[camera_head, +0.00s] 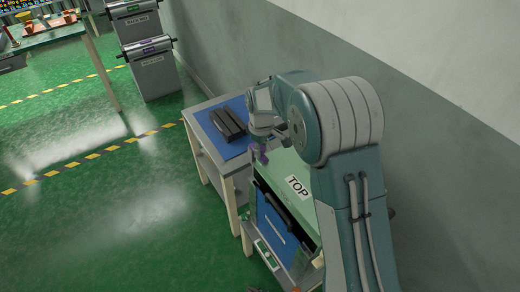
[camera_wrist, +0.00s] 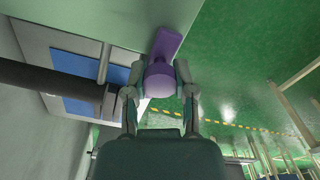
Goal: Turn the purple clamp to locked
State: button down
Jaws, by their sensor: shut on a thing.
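The purple clamp (camera_wrist: 163,68) is at the edge of a pale green box marked TOP (camera_head: 285,172). In the wrist view its long flat arm points up and slightly right, over the box edge. My gripper (camera_wrist: 161,78) is shut on the clamp, one finger on each side of its rounded end. In the head view the clamp (camera_head: 260,154) is a small purple shape below my wrist, at the box's far left corner. Whether it sits locked or unlocked cannot be told.
A table with a blue mat (camera_head: 205,116) stands beyond the box and bears a dark object (camera_head: 228,124). A grey wall (camera_head: 250,62) runs close along the right. Two grey bins (camera_head: 153,72) stand farther back.

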jog(key=shift+f, duration=0.15)
jog(key=shift+c, duration=2.2)
grip_release()
notch_tip(320, 180, up, 11)
jog(key=shift+w+f, duration=0.1)
jog(key=shift+w, duration=0.05)
jog(key=shift+r, duration=0.6)
